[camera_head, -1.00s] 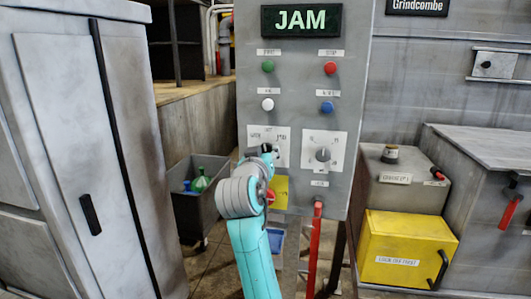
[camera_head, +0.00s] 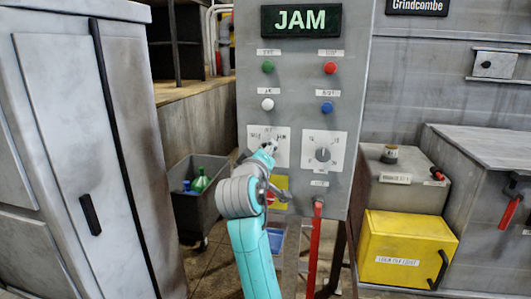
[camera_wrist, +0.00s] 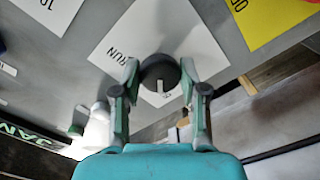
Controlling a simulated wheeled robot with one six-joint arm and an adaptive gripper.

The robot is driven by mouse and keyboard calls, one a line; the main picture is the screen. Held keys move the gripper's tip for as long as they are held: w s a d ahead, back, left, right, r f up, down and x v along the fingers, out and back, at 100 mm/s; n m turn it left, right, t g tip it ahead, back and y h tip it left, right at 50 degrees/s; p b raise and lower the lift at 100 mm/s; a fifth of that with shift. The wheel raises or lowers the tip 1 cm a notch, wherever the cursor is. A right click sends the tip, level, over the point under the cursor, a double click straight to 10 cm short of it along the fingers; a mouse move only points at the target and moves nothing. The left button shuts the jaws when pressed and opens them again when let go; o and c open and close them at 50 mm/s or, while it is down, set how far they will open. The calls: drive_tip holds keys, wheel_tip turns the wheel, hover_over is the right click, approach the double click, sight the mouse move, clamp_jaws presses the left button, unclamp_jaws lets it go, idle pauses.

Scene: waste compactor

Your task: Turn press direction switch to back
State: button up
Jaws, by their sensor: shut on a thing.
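A dark round knob (camera_wrist: 152,70) with a pale pointer mark sits on a white plate (camera_wrist: 190,45) in the wrist view. The plate reads RUN on one side; the lettering below the knob is partly hidden. The pointer mark faces the lower edge of that picture. My gripper (camera_wrist: 160,88) is shut on this knob, one finger on each side. In the head view my gripper (camera_head: 268,153) is at the left switch plate (camera_head: 282,157) of the grey control panel (camera_head: 305,215), and it hides the knob there.
A second dark knob (camera_head: 323,154) is on the right plate. Green (camera_head: 268,67), red (camera_head: 330,68), white (camera_head: 267,104) and blue (camera_head: 327,107) buttons sit above. The display (camera_head: 301,20) reads JAM. A red lever (camera_head: 315,245) stands below, and a yellow box (camera_head: 405,248) is to the right.

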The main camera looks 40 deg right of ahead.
idle(0.4)
drive_tip(key=o, duration=1.1)
drive_tip(key=shift+o, duration=0.2)
drive_tip(key=shift+a, duration=0.1)
drive_tip(key=v, duration=1.2)
drive_tip(key=shift+f, duration=0.15)
